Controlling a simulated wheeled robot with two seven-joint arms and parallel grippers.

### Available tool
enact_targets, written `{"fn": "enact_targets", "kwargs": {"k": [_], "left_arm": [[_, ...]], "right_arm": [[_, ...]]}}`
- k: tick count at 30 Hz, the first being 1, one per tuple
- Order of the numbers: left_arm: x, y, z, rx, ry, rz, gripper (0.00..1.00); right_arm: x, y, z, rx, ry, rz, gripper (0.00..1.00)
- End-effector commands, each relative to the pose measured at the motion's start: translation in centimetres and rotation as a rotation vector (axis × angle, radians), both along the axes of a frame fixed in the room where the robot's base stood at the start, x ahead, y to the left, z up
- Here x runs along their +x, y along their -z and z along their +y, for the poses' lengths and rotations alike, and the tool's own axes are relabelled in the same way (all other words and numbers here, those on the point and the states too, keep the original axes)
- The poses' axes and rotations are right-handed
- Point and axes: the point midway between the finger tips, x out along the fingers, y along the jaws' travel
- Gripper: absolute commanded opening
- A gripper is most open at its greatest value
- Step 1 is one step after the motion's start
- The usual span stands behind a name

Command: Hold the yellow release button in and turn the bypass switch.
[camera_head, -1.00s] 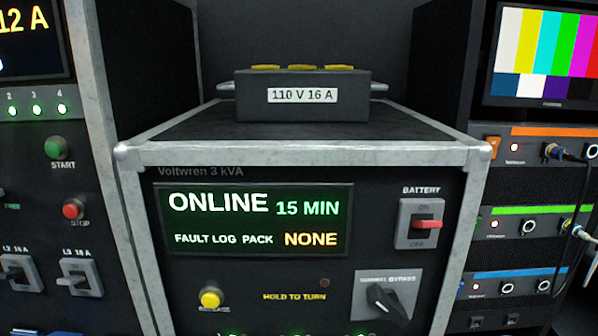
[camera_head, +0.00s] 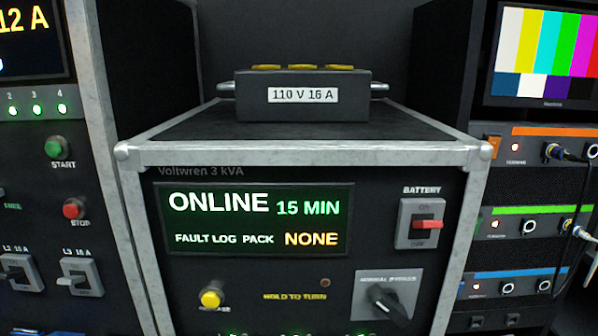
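The yellow release button (camera_head: 211,298) is on the lower left of the front panel of the Voltwren unit, under its screen. It looks to be standing out, with nothing touching it. The bypass switch (camera_head: 388,301) is a dark rotary knob on a grey plate at the lower right of the same panel. Its plate reads NORMAL and BYPASS, and its handle is slanted, the upper end toward the upper left. The words HOLD TO TURN (camera_head: 295,297) are printed between the two. Neither of my grippers is in view.
The screen (camera_head: 258,220) reads ONLINE, 15 MIN, FAULT LOG PACK NONE. A red battery switch (camera_head: 428,224) is above the bypass switch. A 110 V 16 A box (camera_head: 302,109) sits on top. Racks stand left, with start and stop buttons (camera_head: 73,208), and right, with cables (camera_head: 575,230).

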Motion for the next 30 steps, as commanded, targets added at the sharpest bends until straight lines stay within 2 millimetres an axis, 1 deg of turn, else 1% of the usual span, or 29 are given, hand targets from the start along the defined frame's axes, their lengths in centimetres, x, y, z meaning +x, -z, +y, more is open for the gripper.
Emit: {"fn": "enact_targets", "kwargs": {"k": [12, 30], "left_arm": [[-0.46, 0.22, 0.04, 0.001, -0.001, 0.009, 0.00], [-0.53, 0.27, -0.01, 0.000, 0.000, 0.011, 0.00]], "right_arm": [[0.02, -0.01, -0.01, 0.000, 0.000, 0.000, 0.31], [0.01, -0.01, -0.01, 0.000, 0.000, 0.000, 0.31]]}}
